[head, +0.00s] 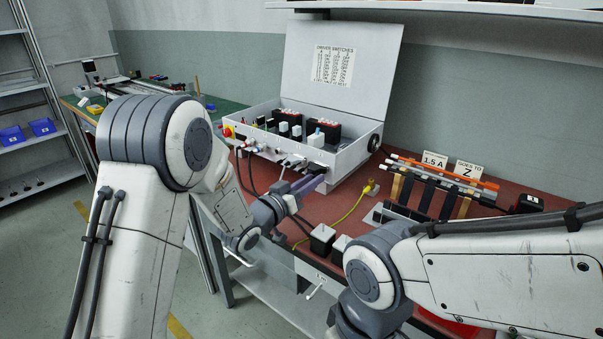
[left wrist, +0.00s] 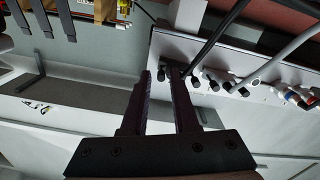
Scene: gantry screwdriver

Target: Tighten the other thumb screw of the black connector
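The open white control box (head: 345,158) stands on the red-brown bench, with connectors and cables along its front panel. My left gripper (head: 313,181) is at the front panel, close to the cable plugs. In the left wrist view my left gripper (left wrist: 162,76) has its two dark fingers apart. A small black knob-like part (left wrist: 162,74) on the panel shows between the fingertips, and I see no clear contact. A black cable plug (left wrist: 187,79) sits just right of the fingers. Which part is the black connector's other thumb screw is too small to tell. My right gripper is out of view.
Black cables (left wrist: 215,40) and a light cable (left wrist: 275,60) run from the panel close to the fingers. A yellow cable (head: 350,212) lies on the bench. A rack with orange bars (head: 445,172) stands right.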

